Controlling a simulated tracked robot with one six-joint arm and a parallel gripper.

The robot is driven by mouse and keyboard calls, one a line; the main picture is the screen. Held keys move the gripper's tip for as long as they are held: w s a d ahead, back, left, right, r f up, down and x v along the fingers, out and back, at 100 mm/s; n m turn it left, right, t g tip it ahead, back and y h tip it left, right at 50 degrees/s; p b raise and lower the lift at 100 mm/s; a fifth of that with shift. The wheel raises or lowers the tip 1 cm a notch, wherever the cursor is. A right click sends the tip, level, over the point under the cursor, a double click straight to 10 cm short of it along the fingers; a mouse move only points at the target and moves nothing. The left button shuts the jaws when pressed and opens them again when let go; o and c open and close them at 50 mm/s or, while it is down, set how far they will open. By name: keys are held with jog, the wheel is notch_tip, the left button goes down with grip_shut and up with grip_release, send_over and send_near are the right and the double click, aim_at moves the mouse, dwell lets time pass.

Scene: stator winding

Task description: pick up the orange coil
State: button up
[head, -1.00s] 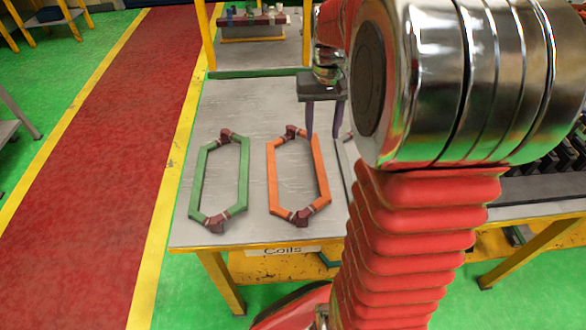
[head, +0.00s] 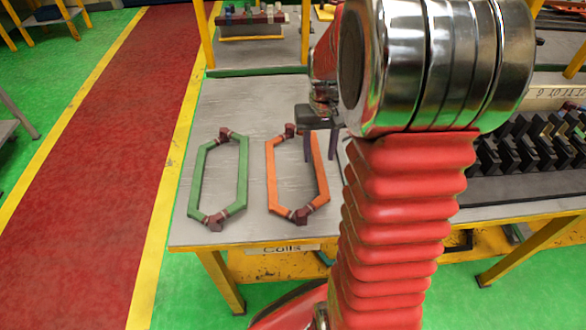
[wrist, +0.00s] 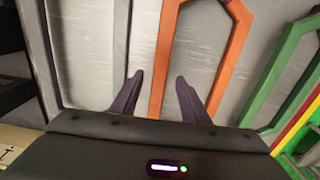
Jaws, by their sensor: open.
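The orange coil (head: 271,176) is a long six-sided loop with dark brown ends. It lies flat on the grey table marked "Coils" (head: 215,110), to the right of the green coil (head: 197,178). My gripper (head: 320,158) is open and empty, with its two dark fingers pointing down at the coil's right long side in the head view. In the wrist view one orange side (wrist: 162,75) runs between the fingertips of my gripper (wrist: 157,80). I cannot tell the exact height of the fingertips above the table.
The green coil also shows at the right of the wrist view (wrist: 285,75). A rack of black slotted blocks (head: 530,145) stands on the right. A shelf with small parts (head: 250,20) stands behind. The table's left edge is clear.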

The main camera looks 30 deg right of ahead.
aim_at(318, 163)
jog(key=shift+s+a+f, duration=0.1)
jog(key=shift+s+f, duration=0.05)
jog(key=shift+f, duration=2.45)
grip_shut()
